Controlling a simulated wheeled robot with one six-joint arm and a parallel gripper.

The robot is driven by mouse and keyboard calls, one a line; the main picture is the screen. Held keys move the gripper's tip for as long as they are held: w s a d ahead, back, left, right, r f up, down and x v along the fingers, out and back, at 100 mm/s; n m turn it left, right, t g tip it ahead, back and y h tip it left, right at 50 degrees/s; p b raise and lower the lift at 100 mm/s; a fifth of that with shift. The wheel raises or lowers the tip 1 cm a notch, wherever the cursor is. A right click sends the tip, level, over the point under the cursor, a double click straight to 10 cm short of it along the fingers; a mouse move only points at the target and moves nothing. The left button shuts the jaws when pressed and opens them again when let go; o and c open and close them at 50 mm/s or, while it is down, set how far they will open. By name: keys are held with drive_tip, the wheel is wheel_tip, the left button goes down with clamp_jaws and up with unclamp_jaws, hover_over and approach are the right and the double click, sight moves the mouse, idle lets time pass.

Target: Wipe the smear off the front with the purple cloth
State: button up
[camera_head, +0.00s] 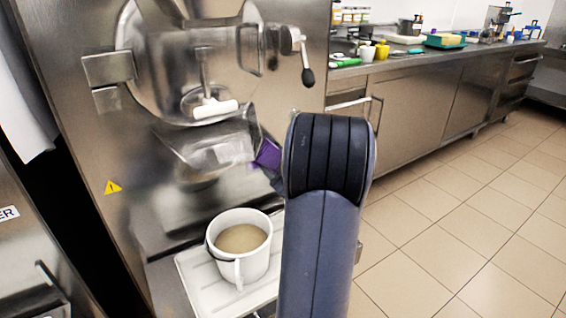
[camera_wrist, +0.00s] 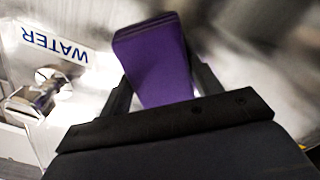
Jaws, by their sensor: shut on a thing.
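The purple cloth (camera_head: 267,155) shows beside my arm in the head view, in front of the steel freezer front (camera_head: 150,160). In the wrist view the folded cloth (camera_wrist: 155,58) sits between the two dark fingers of my gripper (camera_wrist: 158,85), which is shut on it. In the head view my arm hides most of the gripper. The cloth is close to the chute below the round door (camera_head: 190,60); I cannot tell if it touches the steel. I cannot make out a smear for certain among the reflections on the front.
A white bucket (camera_head: 255,262) with beige contents stands on a white tray (camera_head: 195,277) below the chute. A door handle with a black knob (camera_head: 307,77) juts out at upper right. A counter (camera_head: 430,110) with several items runs along the back. The tiled floor at right is clear.

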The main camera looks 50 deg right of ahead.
sight(263, 165)
drive_tip(key=shift+w+a+b, duration=0.2)
drive_tip(key=shift+a+b, duration=0.2)
drive_tip(key=shift+a, duration=0.6)
drive_tip(key=shift+w+a+b, duration=0.2)
drive_tip(key=shift+a+b, duration=0.2)
drive_tip(key=shift+a, duration=0.55)
drive_tip(key=shift+w+a+b, duration=0.25)
drive_tip(key=shift+a+b, duration=0.15)
drive_tip(key=shift+a, duration=0.45)
drive_tip(key=shift+w+a+b, duration=0.25)
drive_tip(key=shift+a+b, duration=0.1)
drive_tip(key=shift+a, duration=0.45)
drive_tip(key=v, duration=0.6)
drive_tip(key=shift+s, duration=0.1)
drive_tip(key=v, duration=0.3)
